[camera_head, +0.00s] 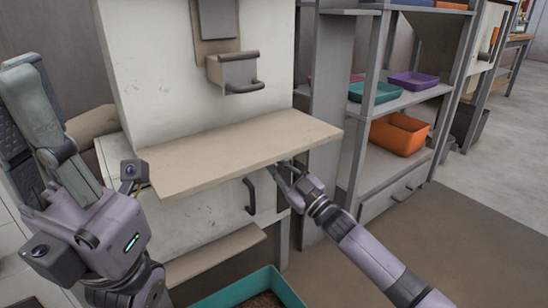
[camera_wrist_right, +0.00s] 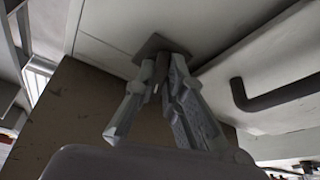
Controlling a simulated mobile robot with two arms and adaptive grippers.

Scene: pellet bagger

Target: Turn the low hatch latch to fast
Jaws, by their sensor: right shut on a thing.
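The low hatch is the pale panel (camera_head: 224,204) under the tan ledge, with a dark bar handle (camera_head: 250,197). In the right wrist view the latch (camera_wrist_right: 157,45) has a dark square plate on the pale panel, near its edge. My right gripper (camera_head: 280,170) reaches under the ledge's right end. In the wrist view its fingers (camera_wrist_right: 163,75) close around the latch's small stem, which they mostly hide; the latch's turn cannot be read. My left gripper (camera_head: 45,120) is raised at the left, apart from the hatch; its finger gap is unclear.
The tan ledge (camera_head: 235,160) juts out just above my right gripper. The bar handle (camera_wrist_right: 275,94) is close beside it in the wrist view. A teal bin (camera_head: 290,287) stands below. A shelf rack (camera_head: 425,97) with coloured trays is at the right; open floor lies beyond.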

